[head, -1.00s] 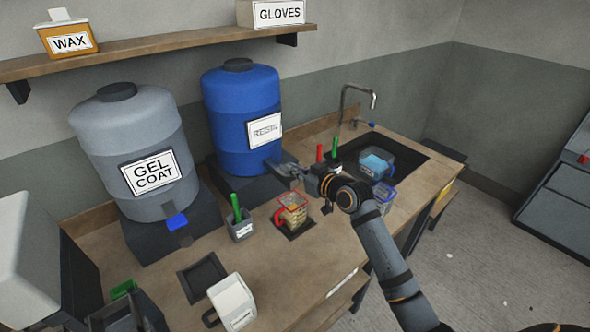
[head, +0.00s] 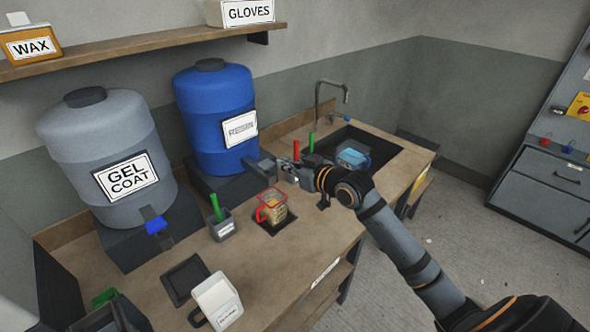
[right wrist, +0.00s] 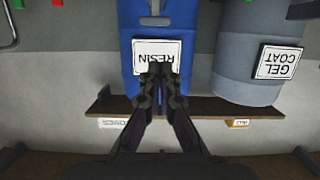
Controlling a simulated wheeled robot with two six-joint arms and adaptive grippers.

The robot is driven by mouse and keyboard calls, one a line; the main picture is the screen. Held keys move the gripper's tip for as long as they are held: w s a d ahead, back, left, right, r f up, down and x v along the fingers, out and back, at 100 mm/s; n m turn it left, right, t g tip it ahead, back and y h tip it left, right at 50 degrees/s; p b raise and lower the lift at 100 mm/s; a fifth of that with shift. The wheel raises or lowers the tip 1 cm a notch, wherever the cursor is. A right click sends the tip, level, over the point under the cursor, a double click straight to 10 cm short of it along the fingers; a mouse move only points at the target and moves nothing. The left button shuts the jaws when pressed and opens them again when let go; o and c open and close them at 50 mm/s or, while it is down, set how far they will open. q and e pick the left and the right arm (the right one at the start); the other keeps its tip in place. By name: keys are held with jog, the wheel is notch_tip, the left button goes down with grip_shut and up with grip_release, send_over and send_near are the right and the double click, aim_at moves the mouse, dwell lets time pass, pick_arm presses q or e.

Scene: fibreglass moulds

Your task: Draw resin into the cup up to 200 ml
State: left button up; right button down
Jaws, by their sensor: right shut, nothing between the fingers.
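The blue resin drum (head: 212,108) stands on a dark block at the back of the bench, its label (head: 240,129) facing out. Its tap (head: 262,168) points toward the bench front. A clear cup with a red rim and handle (head: 271,208) stands on a dark square pad below and in front of the tap, with yellowish contents; its level marks are too small to read. My right gripper (head: 284,165) is shut and empty, beside the tap on its right. In the right wrist view its fingers (right wrist: 160,75) overlap the drum's label, upside down. My left gripper is out of view.
A grey gel coat drum (head: 103,160) with a blue tap stands to the left. A grey holder with a green stick (head: 222,225), an empty dark pad (head: 184,279) and a white jug (head: 217,299) are on the bench. A sink (head: 375,150) holds a blue container at right.

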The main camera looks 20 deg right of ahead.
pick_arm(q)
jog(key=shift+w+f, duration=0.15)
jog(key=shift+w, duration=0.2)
pick_arm(e)
jog(key=v, duration=0.3)
jog(key=shift+s+d+r, duration=0.1)
jog(key=shift+s, duration=0.25)
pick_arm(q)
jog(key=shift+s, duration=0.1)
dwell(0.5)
